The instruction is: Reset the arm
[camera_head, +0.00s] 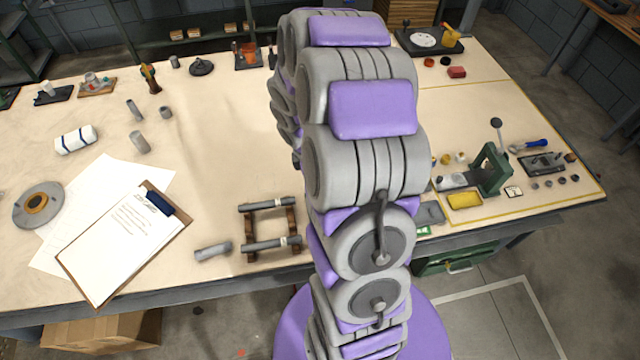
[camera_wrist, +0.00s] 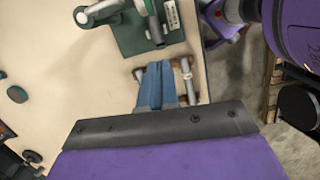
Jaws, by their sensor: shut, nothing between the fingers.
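My gripper (camera_wrist: 155,66) shows in the wrist view as two blue fingers pressed together, with nothing between them. In the head view my purple and grey arm rises through the middle, and the gripper is hidden behind it. A small rack with grey rods (camera_head: 270,243) lies near the table's front edge, just left of my arm. In the wrist view a rack with brown blocks (camera_wrist: 188,74) shows partly behind the fingers. I cannot tell the gap between them, and I see no grip on it.
The pale table (camera_head: 215,120) has free room left of my arm. A loose grey cylinder (camera_head: 212,250), a clipboard (camera_head: 125,238) and a round flange (camera_head: 30,214) lie left. A green press (camera_head: 494,170) and yellow tray (camera_head: 465,200) stand right. A green-based fixture (camera_wrist: 130,36) is above the fingers.

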